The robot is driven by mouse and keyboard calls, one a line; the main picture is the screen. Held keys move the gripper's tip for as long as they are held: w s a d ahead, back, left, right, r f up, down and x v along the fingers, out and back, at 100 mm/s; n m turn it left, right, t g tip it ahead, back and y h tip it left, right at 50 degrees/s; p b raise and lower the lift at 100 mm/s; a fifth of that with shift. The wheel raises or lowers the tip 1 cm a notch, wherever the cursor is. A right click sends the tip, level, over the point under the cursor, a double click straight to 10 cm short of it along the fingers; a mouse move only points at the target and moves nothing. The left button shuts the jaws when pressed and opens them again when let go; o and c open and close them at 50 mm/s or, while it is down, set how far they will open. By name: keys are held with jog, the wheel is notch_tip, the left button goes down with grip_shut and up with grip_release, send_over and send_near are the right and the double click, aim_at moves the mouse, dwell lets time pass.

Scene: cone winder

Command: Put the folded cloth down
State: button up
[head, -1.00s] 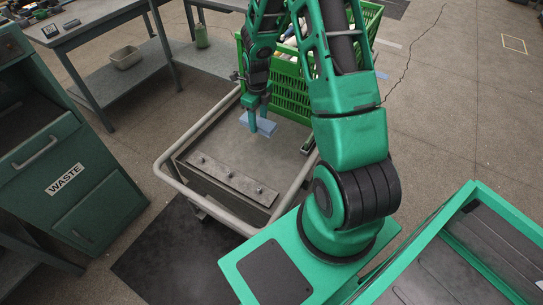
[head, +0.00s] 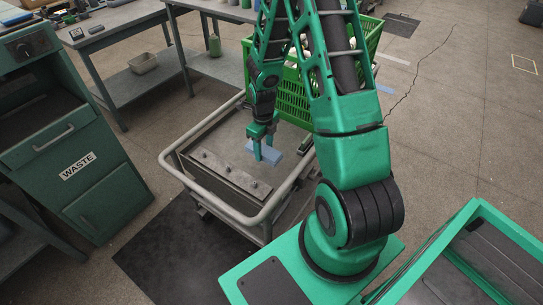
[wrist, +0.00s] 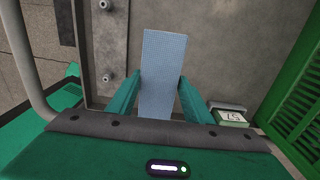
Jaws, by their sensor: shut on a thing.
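The folded cloth (head: 270,155) is a light blue, flat strip. In the wrist view the cloth (wrist: 162,75) lies between the two green fingers and sticks out past their tips. My gripper (head: 264,152) is shut on it, low over the grey top of a railed cart (head: 236,138). The wrist view also shows my gripper (wrist: 160,95) and the grey surface beyond the cloth. I cannot tell whether the cloth touches that surface.
A green crate (head: 296,95) stands at the cart's back right. A dark bar with knobs (head: 230,175) runs along the cart's near side. A small labelled box (wrist: 230,116) lies right of the cloth. A WASTE cabinet (head: 78,165) stands left.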

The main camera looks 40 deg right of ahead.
jog(key=d+f, duration=0.2)
jog(key=d, duration=0.1)
jog(key=w+d+f, duration=0.1)
jog(key=d, duration=0.1)
jog(key=shift+f, duration=2)
jog(key=o, duration=1.3)
jog(key=shift+f, duration=0.1)
